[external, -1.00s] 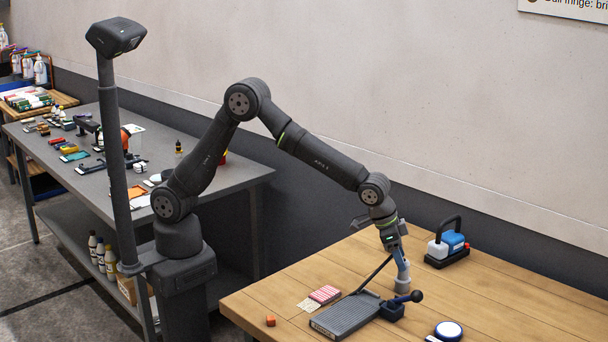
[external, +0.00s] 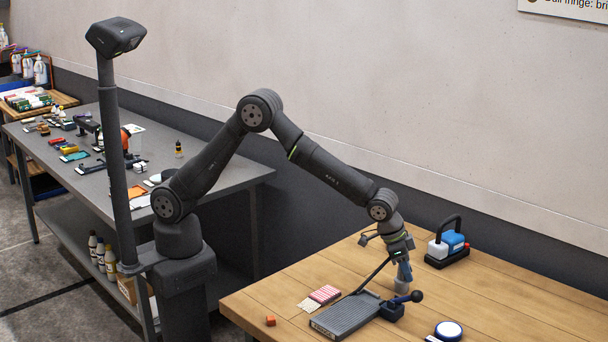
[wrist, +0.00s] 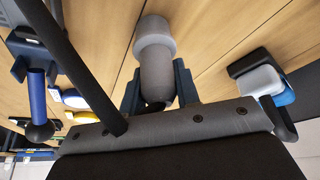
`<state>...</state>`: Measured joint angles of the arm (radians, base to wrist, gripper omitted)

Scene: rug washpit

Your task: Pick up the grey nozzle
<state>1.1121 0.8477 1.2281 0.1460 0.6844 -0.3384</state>
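The grey nozzle (external: 405,285) stands on the wooden table under my wrist. In the wrist view the nozzle (wrist: 155,72) has a wide, pale collar and a narrower, darker rounded end pointing toward my gripper. My gripper (external: 404,269) is lowered over it from above. In the wrist view the two blue-grey fingers of my gripper (wrist: 158,92) lie on either side of the narrower end, with small gaps appearing beside it. My gripper looks open around the nozzle.
A black caddy (external: 436,262) with white and blue containers stands behind, to the right. A grey ribbed plate (external: 345,315), a blue-handled tool (external: 392,310), a red-striped packet (external: 325,293) and an orange cube (external: 271,320) lie in front. A round blue-white item (external: 449,330) is front right.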

